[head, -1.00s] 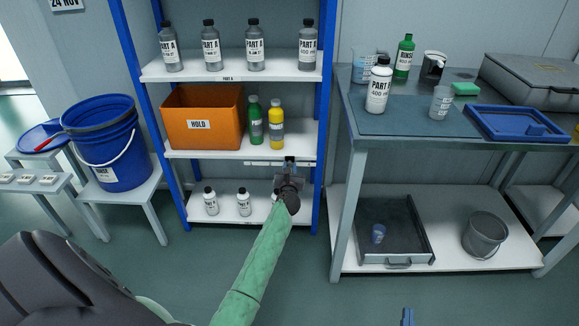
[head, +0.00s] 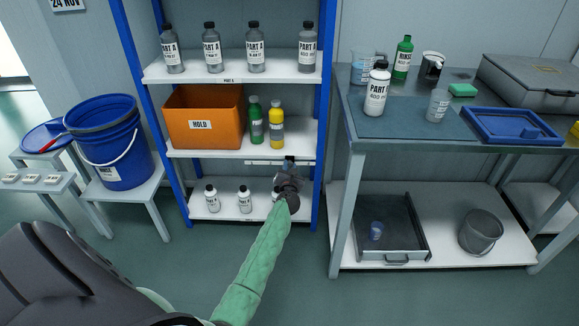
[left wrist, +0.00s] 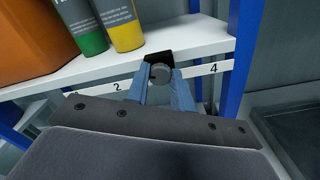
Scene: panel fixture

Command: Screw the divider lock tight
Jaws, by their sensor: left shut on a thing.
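The divider lock is a round dark knob (left wrist: 160,73) under the front edge of the middle shelf, in front of a white strip (left wrist: 198,71) marked 2 and 4. My left gripper (left wrist: 163,78) is shut on the knob, with one blue finger on each side of it. In the head view my left gripper (head: 289,163) reaches the strip just below the middle shelf, and its wrist hides most of the knob. My right gripper is not in view.
An orange HOLD bin (head: 203,117), a green bottle (head: 256,121) and a yellow bottle (head: 277,125) stand on the middle shelf above. White bottles (head: 244,199) stand on the bottom shelf. A blue shelf post (head: 326,110) is close on the right.

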